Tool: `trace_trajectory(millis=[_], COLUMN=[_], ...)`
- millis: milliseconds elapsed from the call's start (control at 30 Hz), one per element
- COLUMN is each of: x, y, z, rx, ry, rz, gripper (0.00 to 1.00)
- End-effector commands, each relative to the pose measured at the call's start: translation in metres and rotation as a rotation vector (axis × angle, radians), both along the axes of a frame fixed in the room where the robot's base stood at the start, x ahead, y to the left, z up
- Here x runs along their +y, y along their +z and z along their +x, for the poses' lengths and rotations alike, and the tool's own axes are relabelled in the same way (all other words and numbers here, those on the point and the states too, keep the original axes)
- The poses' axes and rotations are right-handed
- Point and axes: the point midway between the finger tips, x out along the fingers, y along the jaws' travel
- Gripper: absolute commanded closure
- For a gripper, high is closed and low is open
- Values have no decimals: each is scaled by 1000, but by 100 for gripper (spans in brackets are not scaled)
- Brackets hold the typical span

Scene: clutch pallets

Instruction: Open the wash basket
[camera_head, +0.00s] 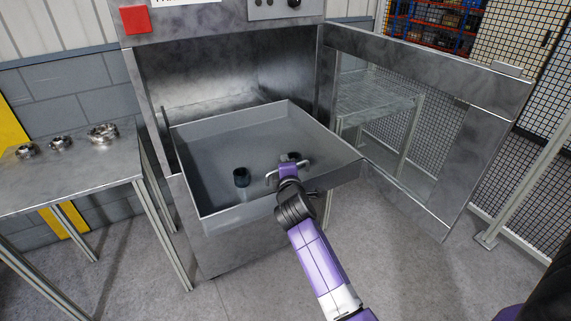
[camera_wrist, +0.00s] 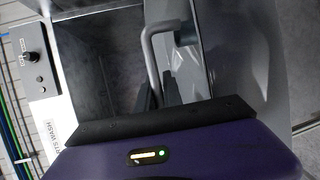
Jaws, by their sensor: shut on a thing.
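The wash basket (camera_head: 215,165) is a shallow grey metal tray. It sticks out of the open front of the parts washer (camera_head: 225,40), with its rear part still inside. Its bar handle (camera_head: 271,178) is at the front wall. My gripper (camera_head: 288,172) is at the handle, its fingers shut on the bar. The wrist view shows the handle (camera_wrist: 151,48) running down between the dark fingers (camera_wrist: 158,93). A small dark cylinder (camera_head: 241,177) stands in the basket. Another dark piece shows partly behind my gripper.
The washer's door (camera_head: 475,150) stands swung open to the right. A metal table (camera_head: 70,170) at the left holds several metal rings (camera_head: 103,133). A mesh fence (camera_head: 520,55) stands at the right. The floor (camera_head: 235,290) in front of the washer is clear.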

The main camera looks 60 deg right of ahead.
Motion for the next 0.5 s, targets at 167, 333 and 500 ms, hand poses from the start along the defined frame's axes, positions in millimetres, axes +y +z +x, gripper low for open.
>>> trace_trajectory(millis=[167, 333, 500], x=[1, 1, 0], y=[-1, -1, 0], z=[0, 0, 0], rx=[1, 1, 0], ry=[2, 1, 1], rz=[2, 2, 1], gripper=[100, 72, 67])
